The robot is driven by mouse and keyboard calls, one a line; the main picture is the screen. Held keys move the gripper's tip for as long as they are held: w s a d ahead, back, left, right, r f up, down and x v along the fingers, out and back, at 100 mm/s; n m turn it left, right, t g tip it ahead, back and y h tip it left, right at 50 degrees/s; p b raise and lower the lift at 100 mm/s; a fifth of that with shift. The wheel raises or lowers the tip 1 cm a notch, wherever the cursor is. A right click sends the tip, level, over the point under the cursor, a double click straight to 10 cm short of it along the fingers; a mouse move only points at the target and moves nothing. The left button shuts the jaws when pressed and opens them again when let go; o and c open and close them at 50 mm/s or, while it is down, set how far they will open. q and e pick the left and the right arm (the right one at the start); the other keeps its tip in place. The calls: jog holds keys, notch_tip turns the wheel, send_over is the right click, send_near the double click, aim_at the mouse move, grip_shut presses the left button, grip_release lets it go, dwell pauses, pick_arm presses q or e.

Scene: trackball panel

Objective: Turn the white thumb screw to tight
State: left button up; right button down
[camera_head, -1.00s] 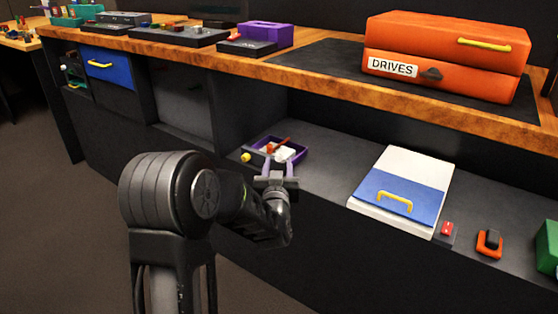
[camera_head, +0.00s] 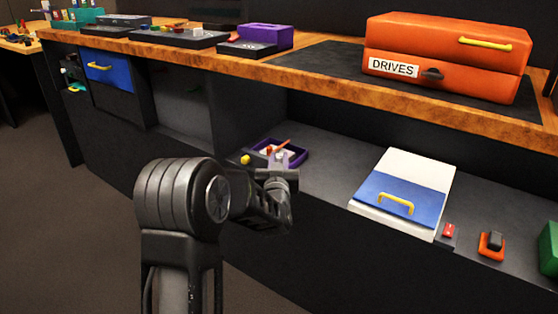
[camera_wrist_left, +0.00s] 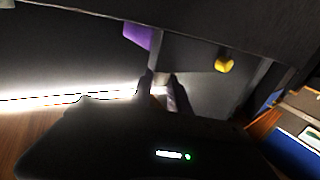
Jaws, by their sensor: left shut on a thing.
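The purple-rimmed tray (camera_head: 302,156) sits on the lower shelf, with white and orange-red parts in it. My left gripper (camera_head: 280,158) reaches into it from the front and covers part of it. In the left wrist view the two fingers (camera_wrist_left: 164,86) are close together around a small pale piece, which looks like the white thumb screw (camera_wrist_left: 160,89). The fingers hide most of the screw, and its marking cannot be read. A yellow knob (camera_head: 245,159) sits just left of the tray. My right gripper is not in view.
A blue and white box with a yellow handle (camera_head: 398,190) lies right of the tray. Small red (camera_head: 448,230) and orange (camera_head: 491,244) switches stand farther right. The wooden counter edge (camera_head: 340,88) overhangs the shelf.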

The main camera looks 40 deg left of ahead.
pick_arm(q)
grip_shut()
